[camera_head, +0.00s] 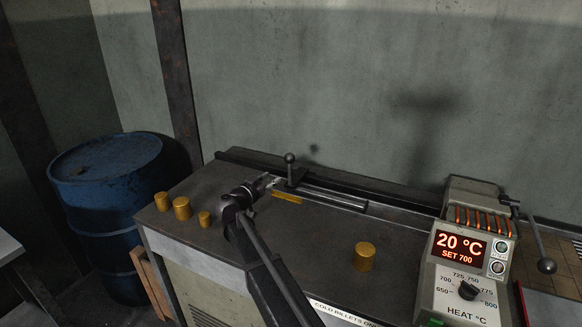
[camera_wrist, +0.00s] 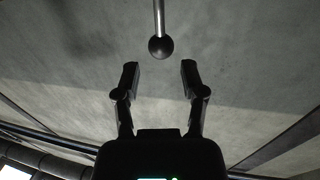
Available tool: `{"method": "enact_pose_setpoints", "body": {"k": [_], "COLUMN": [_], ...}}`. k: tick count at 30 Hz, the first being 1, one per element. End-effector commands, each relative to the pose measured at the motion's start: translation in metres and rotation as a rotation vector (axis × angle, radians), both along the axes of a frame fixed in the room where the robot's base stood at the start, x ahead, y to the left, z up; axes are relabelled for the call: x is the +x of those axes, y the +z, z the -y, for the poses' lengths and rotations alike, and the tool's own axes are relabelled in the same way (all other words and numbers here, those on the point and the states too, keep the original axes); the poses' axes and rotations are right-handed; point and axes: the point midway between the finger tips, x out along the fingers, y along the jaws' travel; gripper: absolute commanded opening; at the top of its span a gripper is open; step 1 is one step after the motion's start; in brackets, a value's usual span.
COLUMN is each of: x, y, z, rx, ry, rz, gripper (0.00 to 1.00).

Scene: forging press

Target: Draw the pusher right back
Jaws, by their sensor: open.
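The pusher (camera_head: 291,177) is a dark block with an upright rod and a round ball knob (camera_head: 290,158). It sits at the left end of a metal guide rail (camera_head: 335,198) on the bench top. My gripper (camera_head: 271,181) is close beside the pusher, on its left and near side, lower than the knob. In the wrist view, my gripper (camera_wrist: 160,74) is open and empty. There the ball knob (camera_wrist: 160,48) and its rod lie just past the two fingertips, centred between them. I see no contact with the knob.
Gold billets (camera_head: 182,208) stand at the bench's left end, and one billet (camera_head: 364,257) stands front right. A yellow strip (camera_head: 287,198) lies before the rail. A heater box reading 20 °C (camera_head: 459,247) stands right. A blue drum (camera_head: 107,215) stands left.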

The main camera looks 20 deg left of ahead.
Motion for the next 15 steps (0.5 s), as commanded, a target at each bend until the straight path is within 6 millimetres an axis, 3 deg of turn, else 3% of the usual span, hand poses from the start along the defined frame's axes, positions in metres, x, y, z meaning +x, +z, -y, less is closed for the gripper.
{"method": "enact_pose_setpoints", "body": {"k": [15], "x": [0.078], "y": [0.0], "z": [0.021], "rx": [0.0], "ry": [-0.002], "rz": [0.0], "gripper": [0.54]}}
